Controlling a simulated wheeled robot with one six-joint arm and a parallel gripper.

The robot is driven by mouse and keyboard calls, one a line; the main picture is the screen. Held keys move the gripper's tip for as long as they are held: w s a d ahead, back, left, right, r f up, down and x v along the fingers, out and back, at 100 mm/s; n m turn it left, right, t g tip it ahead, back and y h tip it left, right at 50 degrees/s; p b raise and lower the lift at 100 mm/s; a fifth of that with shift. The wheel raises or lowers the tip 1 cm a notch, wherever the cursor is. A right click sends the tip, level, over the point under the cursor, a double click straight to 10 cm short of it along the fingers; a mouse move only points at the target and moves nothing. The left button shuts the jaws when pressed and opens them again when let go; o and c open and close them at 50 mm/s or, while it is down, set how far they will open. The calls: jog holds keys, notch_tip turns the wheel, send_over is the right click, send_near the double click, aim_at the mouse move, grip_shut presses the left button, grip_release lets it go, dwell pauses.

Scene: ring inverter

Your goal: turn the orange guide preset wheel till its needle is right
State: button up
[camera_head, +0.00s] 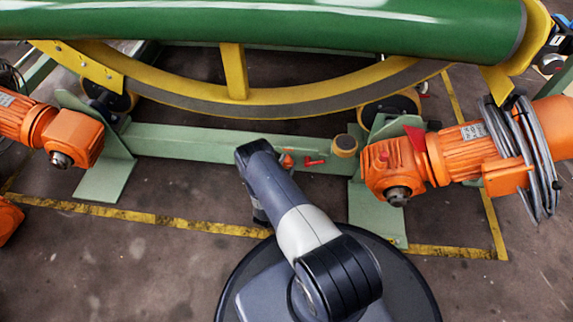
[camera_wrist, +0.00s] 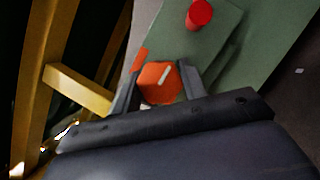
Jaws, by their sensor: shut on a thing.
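The orange wheel (camera_wrist: 157,88) sits between the jaws of my gripper (camera_wrist: 159,80) in the wrist view, against a green panel (camera_wrist: 215,50). The two dark fingers are shut on it, one on each side. A short pale bar mark (camera_wrist: 164,75) slants across the wheel's face. A smaller orange piece (camera_wrist: 141,59) shows just beyond the left finger. I cannot make out a needle or dial in either view. In the head view my arm reaches to the green beam (camera_head: 190,143), and its jaws are hidden.
A red knob (camera_wrist: 199,14) stands on the green panel beyond the wheel. A yellow frame (camera_wrist: 45,75) runs along the left of the wrist view. Orange motors (camera_head: 75,138) and (camera_head: 395,165) flank the beam, below a large green cylinder (camera_head: 280,25). Open floor lies at lower left.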

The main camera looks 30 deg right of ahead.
jog(key=n+t, duration=0.1)
jog(key=n, duration=0.2)
jog(key=n+t+y, duration=0.1)
jog(key=n, duration=0.2)
jog(key=shift+f+t, duration=0.1)
jog(key=shift+t, duration=0.2)
jog(key=n+t+y, duration=0.1)
jog(key=n, duration=0.2)
jog(key=n+t+y, duration=0.1)
jog(key=n, duration=0.2)
jog(key=shift+n+y, duration=0.3)
jog(key=shift+n, duration=0.1)
jog(key=o, duration=1)
jog(key=shift+c, duration=0.2)
jog(key=shift+t, duration=0.3)
jog(key=shift+w, duration=0.1)
jog(key=shift+a+m, duration=0.1)
jog(key=shift+m, duration=0.2)
